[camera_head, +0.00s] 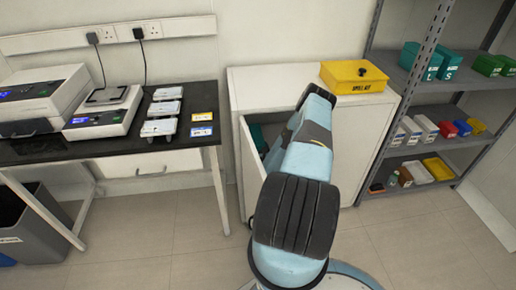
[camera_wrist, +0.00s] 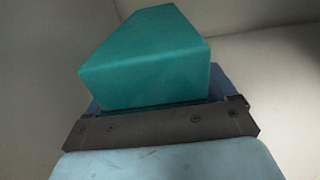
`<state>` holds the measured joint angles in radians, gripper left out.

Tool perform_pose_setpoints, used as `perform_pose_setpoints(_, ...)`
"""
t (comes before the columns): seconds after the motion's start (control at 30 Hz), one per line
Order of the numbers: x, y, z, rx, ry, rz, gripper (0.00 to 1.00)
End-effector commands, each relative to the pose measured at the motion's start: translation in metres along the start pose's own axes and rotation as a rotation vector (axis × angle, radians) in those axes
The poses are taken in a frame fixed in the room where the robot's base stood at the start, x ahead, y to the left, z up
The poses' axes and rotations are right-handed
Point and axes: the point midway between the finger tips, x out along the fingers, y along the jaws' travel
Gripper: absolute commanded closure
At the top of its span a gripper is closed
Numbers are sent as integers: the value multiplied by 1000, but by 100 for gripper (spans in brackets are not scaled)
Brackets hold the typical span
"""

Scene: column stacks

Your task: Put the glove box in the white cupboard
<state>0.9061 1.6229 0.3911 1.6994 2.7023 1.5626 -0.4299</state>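The white cupboard (camera_head: 247,172) stands in the middle of the head view, its front partly open on the left. My arm reaches into this opening and hides my gripper in the head view. A teal surface (camera_head: 259,137) shows inside, left of my arm. In the wrist view, the teal glove box (camera_wrist: 150,70) sits at my gripper (camera_wrist: 160,105), tilted in the picture. Blue finger parts show at both sides behind the box, and it appears gripped between them. Its label is not visible. Pale inner walls surround it.
A yellow spill kit box (camera_head: 352,77) sits on the cupboard top. A grey shelf rack (camera_head: 440,88) with green boxes (camera_head: 446,66) stands at right. A black bench (camera_head: 60,150) with instruments is at left. Floor in front is clear.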

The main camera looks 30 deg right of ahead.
Motion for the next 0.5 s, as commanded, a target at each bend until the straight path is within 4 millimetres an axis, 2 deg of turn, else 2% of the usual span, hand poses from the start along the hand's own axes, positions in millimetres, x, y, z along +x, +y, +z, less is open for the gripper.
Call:
perform_pose_setpoints(0.03,0,0,0,0,0,0,10)
perform_pose_setpoints(0.13,0,0,0,0,0,0,2)
perform_pose_setpoints(0.4,0,-1,2,0,0,-2,2)
perform_pose_setpoints(0.5,-7,-2,1,1,2,-2,2)
